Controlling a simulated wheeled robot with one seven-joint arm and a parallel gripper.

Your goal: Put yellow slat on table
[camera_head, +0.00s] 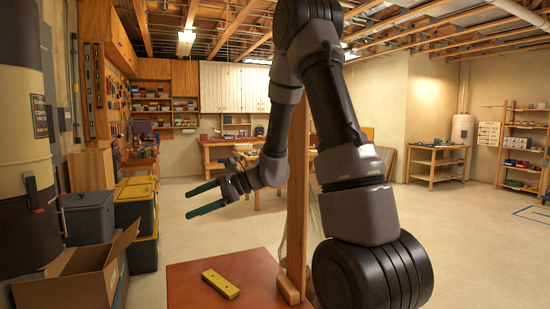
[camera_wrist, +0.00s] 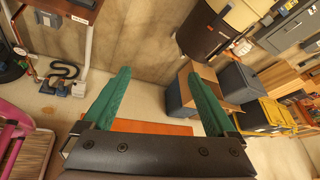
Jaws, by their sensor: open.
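The yellow slat (camera_head: 220,284) lies flat on the red-brown table (camera_head: 188,286) at the bottom of the head view. My gripper (camera_head: 196,201) has green fingers and is in the air above and beyond the slat, apart from it. The fingers are spread with nothing between them. In the wrist view my gripper (camera_wrist: 158,100) is also open and empty. A strip of the orange-brown tabletop (camera_wrist: 150,128) shows between the fingers there. The slat cannot be seen in the wrist view.
A wooden post (camera_head: 298,200) stands at the table's right edge, close to my arm. An open cardboard box (camera_head: 85,279) and dark bins with yellow lids (camera_head: 136,212) stand to the left. A large drum (camera_head: 20,150) is at far left. Open floor lies behind the table.

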